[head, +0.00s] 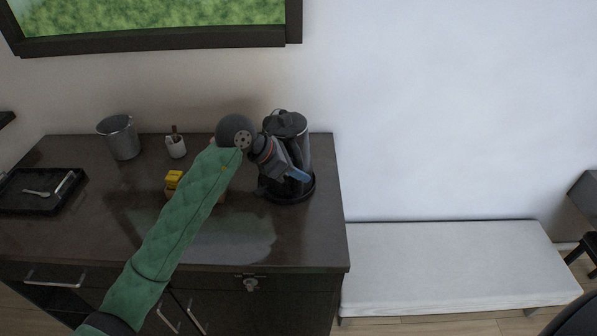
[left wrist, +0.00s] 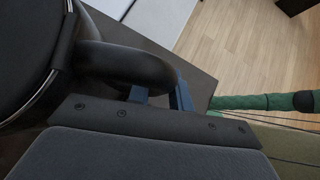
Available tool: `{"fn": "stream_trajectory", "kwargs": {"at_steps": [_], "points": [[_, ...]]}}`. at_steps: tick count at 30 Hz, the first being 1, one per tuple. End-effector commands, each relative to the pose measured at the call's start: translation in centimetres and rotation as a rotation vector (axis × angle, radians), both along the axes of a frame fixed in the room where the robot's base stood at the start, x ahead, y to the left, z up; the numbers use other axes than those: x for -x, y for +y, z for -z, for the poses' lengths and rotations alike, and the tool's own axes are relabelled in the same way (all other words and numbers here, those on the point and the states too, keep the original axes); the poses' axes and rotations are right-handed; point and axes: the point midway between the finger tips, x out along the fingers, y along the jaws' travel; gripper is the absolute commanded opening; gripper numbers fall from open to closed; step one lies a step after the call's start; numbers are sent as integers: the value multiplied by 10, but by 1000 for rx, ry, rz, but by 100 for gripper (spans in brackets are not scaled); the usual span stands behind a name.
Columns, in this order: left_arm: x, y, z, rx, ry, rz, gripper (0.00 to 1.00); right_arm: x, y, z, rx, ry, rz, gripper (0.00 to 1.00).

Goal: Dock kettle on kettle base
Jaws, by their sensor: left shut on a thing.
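The kettle (head: 301,145), with a dark glassy body and black lid, stands upright near the right end of the dark counter. The round black kettle base (head: 291,197) shows directly below it. My left gripper (head: 298,175) is in front of the kettle and hides its lower part, so I cannot tell whether the kettle is seated on the base or just above it. In the left wrist view, the blue fingers (left wrist: 162,97) are shut on the kettle's thick black handle (left wrist: 125,64). The kettle's lid (left wrist: 25,50) fills the left side there. My right gripper is not in view.
A metal bucket (head: 120,138), a white cup (head: 176,147) and a yellow object (head: 173,179) stand left on the counter (head: 215,242). A black tray (head: 36,203) is at the far left. A pale bench (head: 450,262) stands right of the counter's edge.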

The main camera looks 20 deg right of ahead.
Motion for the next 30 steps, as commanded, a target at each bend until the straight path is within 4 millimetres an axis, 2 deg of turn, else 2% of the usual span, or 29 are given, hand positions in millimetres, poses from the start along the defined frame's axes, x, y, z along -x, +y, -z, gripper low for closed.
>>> {"fn": "stream_trajectory", "kwargs": {"at_steps": [9,30], "points": [[0,0,-2,2,-2,1,0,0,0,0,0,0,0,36],[0,0,7,2,-3,0,0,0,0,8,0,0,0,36]]}}
